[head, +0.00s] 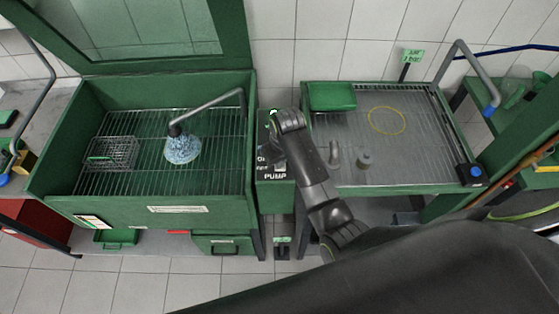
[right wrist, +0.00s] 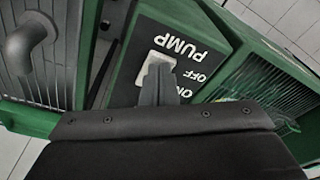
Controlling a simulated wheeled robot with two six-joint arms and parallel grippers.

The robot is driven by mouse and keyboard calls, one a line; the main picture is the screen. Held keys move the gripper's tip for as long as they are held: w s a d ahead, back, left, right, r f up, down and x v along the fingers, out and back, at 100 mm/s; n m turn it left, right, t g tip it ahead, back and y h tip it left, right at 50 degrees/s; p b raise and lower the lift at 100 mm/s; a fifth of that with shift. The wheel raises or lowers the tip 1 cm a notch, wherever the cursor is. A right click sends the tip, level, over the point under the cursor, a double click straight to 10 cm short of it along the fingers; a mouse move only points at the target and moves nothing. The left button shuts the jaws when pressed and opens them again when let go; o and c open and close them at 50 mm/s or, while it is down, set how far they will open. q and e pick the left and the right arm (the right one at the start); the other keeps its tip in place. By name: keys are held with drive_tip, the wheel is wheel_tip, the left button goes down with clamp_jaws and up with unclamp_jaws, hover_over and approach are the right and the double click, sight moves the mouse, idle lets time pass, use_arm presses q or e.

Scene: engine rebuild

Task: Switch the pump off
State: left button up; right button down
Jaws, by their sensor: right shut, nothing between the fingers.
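The pump box (head: 277,194) is a narrow green stand between the two wash stations, with a black panel lettered PUMP. In the right wrist view the panel (right wrist: 190,25) shows PUMP, OFF and ON, with a pale rocker switch (right wrist: 162,60) on it. My right gripper (right wrist: 154,72) is shut and empty, its fingertips right at the switch and partly covering it. I cannot tell whether they touch it. In the head view my right wrist hides the switch. Water (head: 182,149) splashes from the spout (head: 207,110) into the left basin. My left gripper is not in view.
The left green basin (head: 150,207) has a raised lid and a wire basket (head: 111,152) on its grate. The right station (head: 400,189) holds a green tray (head: 332,96), a yellow ring (head: 387,121) and small metal parts. Its pipe (head: 466,62) shows no flow.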

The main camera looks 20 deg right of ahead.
drive_tip(key=shift+f, duration=0.2)
drive_tip(key=shift+r+p, duration=0.95)
drive_tip(key=shift+r, duration=2.6)
